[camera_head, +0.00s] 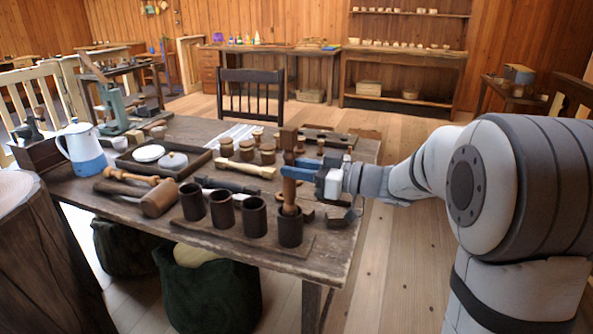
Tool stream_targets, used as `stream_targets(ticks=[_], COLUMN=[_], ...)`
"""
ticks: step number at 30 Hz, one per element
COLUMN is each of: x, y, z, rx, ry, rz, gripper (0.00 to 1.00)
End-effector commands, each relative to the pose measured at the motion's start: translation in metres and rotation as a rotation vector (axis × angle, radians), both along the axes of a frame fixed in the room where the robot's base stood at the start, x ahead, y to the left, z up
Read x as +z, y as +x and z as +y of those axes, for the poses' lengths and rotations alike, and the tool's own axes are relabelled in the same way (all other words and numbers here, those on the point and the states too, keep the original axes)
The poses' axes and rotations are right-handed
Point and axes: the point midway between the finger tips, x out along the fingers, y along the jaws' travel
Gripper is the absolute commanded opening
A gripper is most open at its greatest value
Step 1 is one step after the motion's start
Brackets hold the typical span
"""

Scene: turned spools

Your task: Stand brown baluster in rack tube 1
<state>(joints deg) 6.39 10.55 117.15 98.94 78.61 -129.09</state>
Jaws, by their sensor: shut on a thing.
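The brown baluster (289,190) is upright, with a square block at its top. My gripper (289,170) is shut on its middle, reaching in from the right. The baluster's lower end is at the mouth of the rightmost dark tube (290,234) and appears to go inside; how deep it sits is hidden. The rack is a row of several dark brown tubes on a flat board (233,237) along the table's front edge. The other tubes (254,218), (222,211), (192,203) look empty. I see no number on any tube.
A pale turned piece (244,168) and a dark one (228,185) lie behind the tubes. A mallet (158,199) lies left of them. Small blocks (336,218) lie right of the rack.

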Motion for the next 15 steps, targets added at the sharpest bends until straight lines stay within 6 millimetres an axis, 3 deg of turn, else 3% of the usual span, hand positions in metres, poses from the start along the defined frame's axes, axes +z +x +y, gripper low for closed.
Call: stream_targets(ticks=[15], x=[-0.0123], y=[-0.0001], z=[0.0003], rx=[0.000], ry=[0.001], rz=[-0.001], gripper=[0.00])
